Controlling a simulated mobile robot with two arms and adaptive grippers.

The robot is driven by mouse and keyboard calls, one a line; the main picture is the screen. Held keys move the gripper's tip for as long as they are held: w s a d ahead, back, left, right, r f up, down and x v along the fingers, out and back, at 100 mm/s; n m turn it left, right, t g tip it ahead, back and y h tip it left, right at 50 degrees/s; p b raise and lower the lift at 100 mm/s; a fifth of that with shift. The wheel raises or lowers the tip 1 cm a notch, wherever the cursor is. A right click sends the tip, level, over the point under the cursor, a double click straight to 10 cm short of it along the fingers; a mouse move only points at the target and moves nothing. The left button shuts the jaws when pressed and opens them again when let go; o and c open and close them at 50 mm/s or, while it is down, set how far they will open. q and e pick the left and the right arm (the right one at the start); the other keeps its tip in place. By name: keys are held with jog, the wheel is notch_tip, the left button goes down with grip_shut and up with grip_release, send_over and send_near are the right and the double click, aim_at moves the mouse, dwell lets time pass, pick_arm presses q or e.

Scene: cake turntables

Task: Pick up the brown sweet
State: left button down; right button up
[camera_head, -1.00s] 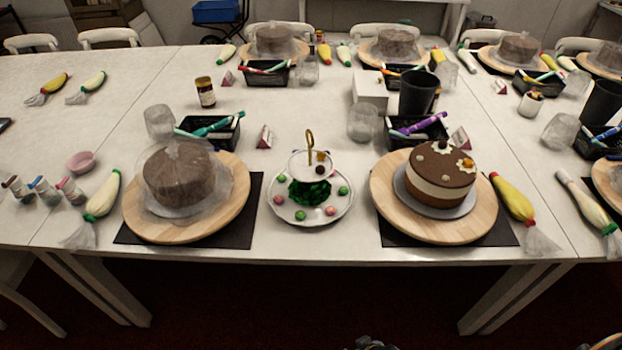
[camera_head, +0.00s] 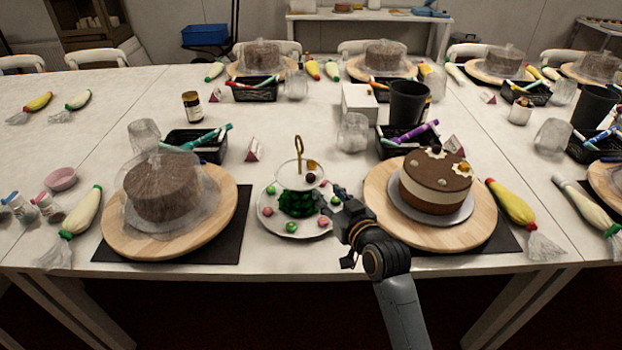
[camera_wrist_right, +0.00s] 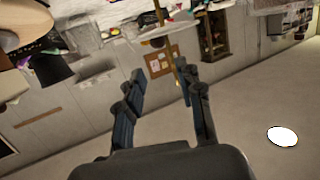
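The brown sweet (camera_head: 311,178) is a small dark ball on the right side of the upper plate of a two-tier stand (camera_head: 288,178). An orange sweet (camera_head: 311,164) lies just behind it. My right gripper (camera_head: 333,199) is over the right side of the stand's lower plate, close to the brown sweet, slightly right of and nearer than it. In the right wrist view my gripper (camera_wrist_right: 158,82) has its fingers spread with nothing held between them. The stand's gold handle shows beyond the fingers there; the sweet cannot be made out clearly. My left gripper is out of view.
A decorated cake (camera_head: 436,182) on a wooden turntable (camera_head: 380,195) stands right of the stand, close to my right arm. A wrapped cake (camera_head: 162,187) stands on the left. Green leaves and several coloured sweets occupy the lower plate. A black basket (camera_head: 408,148) is behind.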

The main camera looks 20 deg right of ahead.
aim_at(313, 178)
jog(key=x, duration=1.1)
jog(key=shift+w+f+p, duration=0.3)
jog(key=shift+f, duration=0.05)
jog(key=c, duration=0.5)
